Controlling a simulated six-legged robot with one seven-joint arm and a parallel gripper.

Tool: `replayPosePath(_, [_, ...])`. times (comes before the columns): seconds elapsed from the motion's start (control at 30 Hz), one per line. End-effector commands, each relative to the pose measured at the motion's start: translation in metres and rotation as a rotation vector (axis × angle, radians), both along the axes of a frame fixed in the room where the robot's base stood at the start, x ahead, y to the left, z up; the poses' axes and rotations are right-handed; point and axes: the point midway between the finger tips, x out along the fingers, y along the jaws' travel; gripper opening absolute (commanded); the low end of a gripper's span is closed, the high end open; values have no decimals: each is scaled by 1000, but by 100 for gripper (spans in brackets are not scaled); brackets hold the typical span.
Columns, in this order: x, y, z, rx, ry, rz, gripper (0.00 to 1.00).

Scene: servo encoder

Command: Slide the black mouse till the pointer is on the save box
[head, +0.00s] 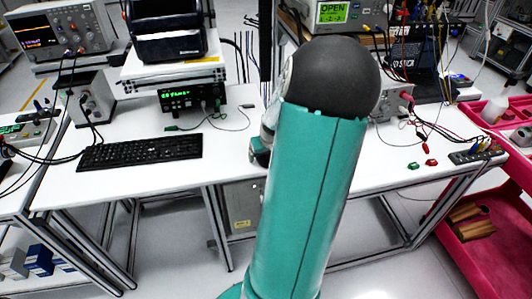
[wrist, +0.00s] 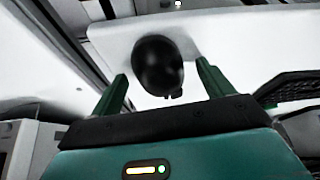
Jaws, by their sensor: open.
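The black mouse (wrist: 158,66) shows in the wrist view on a white surface. My gripper (wrist: 162,72) is open, with one green finger on each side of the mouse. Gaps show between the mouse and both fingers; I cannot tell how far above the surface the fingers are. In the head view my own arm hides the middle of the bench, and the mouse does not show. I see no pointer or save box in either view.
A black keyboard (head: 140,152) lies on the white bench (head: 225,150) left of my arm. A green-lit instrument (head: 190,97) stands behind it. An oscilloscope (head: 62,30) is at far left. A display reading OPEN (head: 338,13) is at the back. A pink cart (head: 475,225) stands at right.

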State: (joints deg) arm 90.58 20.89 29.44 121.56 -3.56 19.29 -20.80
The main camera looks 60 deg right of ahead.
Motion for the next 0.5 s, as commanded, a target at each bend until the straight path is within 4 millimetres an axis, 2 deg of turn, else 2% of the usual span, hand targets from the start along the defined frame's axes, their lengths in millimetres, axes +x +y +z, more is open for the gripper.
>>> replayPosePath(0.17, [-3,2,9,-1,0,-1,80])
replayPosePath(0.5, [-20,16,64,-6,1,-3,80])
